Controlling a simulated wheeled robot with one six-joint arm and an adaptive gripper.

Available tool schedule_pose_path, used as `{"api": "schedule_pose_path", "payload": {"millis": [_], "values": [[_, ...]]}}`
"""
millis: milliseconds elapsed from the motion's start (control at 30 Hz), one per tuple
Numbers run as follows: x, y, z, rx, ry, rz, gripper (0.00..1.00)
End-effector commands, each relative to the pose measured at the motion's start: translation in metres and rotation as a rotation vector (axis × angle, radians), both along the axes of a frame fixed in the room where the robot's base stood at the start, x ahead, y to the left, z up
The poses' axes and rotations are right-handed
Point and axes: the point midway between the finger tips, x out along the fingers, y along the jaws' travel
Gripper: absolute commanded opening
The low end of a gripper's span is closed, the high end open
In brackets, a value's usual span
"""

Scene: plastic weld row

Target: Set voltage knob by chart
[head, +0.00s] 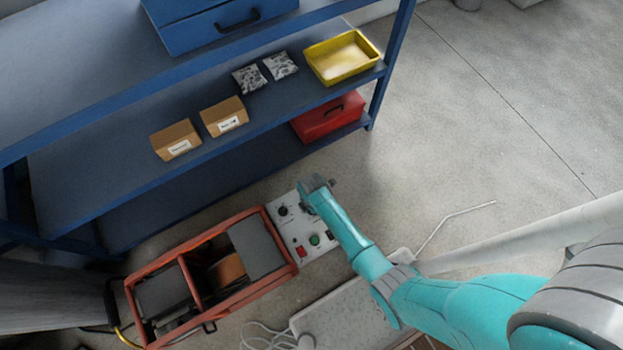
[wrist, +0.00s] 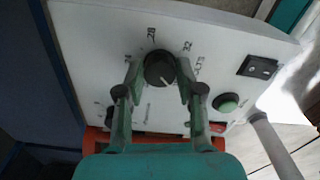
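A black round knob (wrist: 160,68) with a pale pointer line sits on a white control panel (wrist: 225,38). Printed numbers ring it; "28" and "32" can be read. In the wrist view my gripper (wrist: 158,72) has its two green fingers apart, one on each side of the knob; whether they touch it I cannot tell. The pointer line runs toward the lower right in that view. No chart can be made out.
The panel also carries a green button (wrist: 228,102), a black rocker switch (wrist: 259,67) and a red control (wrist: 217,127). A blue shelf (head: 75,183) stands behind the machine, with cardboard boxes, a yellow tray (head: 371,66) and a red case (head: 330,118). Open floor lies to the right.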

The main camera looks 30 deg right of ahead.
Motion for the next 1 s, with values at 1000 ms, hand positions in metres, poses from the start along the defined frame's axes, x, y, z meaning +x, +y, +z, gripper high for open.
{"api": "schedule_pose_path", "payload": {"millis": [1000], "values": [[0.0, 0.0001, -0.0004, 0.0, 0.001, -0.46, 0.0]]}}
